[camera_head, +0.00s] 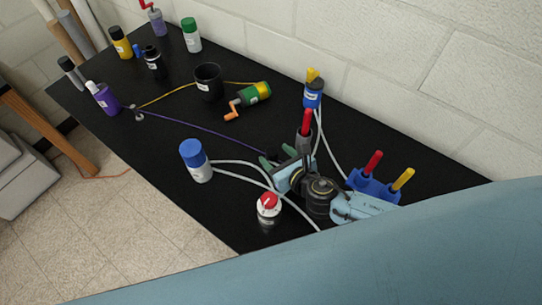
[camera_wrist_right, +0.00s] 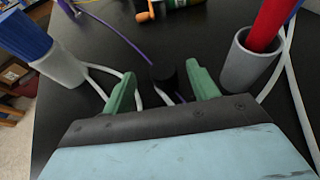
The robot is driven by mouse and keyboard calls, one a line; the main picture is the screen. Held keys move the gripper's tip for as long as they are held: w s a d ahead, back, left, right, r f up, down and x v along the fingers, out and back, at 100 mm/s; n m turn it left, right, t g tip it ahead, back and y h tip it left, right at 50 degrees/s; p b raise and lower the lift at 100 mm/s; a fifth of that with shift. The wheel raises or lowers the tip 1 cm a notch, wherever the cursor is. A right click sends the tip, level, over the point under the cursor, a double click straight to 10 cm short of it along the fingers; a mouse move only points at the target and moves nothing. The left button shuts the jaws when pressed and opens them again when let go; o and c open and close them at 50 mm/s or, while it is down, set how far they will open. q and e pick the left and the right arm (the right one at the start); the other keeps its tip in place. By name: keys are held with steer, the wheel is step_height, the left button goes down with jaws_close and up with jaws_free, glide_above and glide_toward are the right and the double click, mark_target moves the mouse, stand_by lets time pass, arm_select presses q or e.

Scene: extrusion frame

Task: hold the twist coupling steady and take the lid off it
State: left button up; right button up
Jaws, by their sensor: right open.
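A white cylinder with a ribbed blue cap (camera_head: 195,158), which may be the twist coupling, stands upright with its cap on. It shows at the upper left of the right wrist view (camera_wrist_right: 62,66), left of my gripper and apart from it. My right gripper (camera_head: 278,158) is open, its green fingertips (camera_wrist_right: 162,85) apart. A small black cylinder (camera_wrist_right: 163,76) lies just beyond and between the fingertips; no contact shows. A grey sleeve holding a red handle (camera_wrist_right: 248,62) is close to the right finger. My left gripper is not in view.
A dark jar with a white and red top (camera_head: 268,204) stands near the front edge. A blue block with red and yellow handles (camera_head: 375,188) is at right. Grey cables and a purple cable (camera_head: 200,127) cross the black table (camera_head: 165,170). Several bottles stand at the back.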

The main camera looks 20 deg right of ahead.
mark_target(273, 153)
steer(key=b+x, duration=0.1)
steer(key=x, duration=0.1)
steer(key=b+x, duration=0.2)
steer(key=x, duration=0.1)
steer(key=shift+d+f, duration=0.1)
steer(key=shift+f, duration=0.2)
steer(key=shift+w, duration=0.3)
steer(key=shift+c, duration=0.2)
steer(key=c, duration=1.1)
